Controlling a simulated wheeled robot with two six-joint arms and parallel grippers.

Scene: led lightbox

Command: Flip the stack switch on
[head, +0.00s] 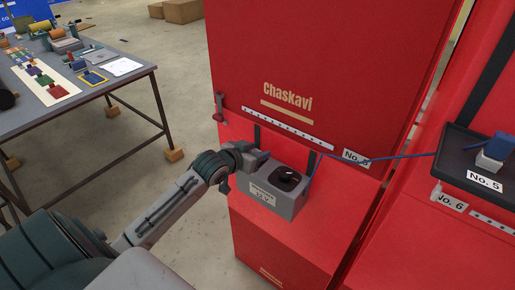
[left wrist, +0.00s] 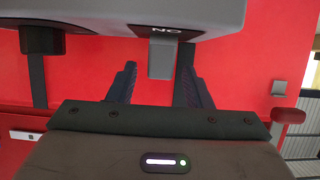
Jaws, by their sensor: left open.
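The stack switch is a grey box (head: 288,203) with a printed label on its front and a black part on top, mounted on the red cabinet. In the left wrist view the grey housing (left wrist: 100,12) fills the top edge, with a dark plate lettered "ON", seen upside down. A grey lever (left wrist: 161,60) sticks out below that plate. My left gripper (head: 251,160) is at the box's left side. In the left wrist view its open fingers (left wrist: 158,82) are on either side of the lever's end, with gaps; contact is not visible. My right gripper is not in view.
A tall red cabinet (head: 320,60) stands behind the box. A blue cable runs from the box to a black tray (head: 455,163) at right. A grey table (head: 120,48) with coloured parts stands at left. Floor shows between table and cabinet.

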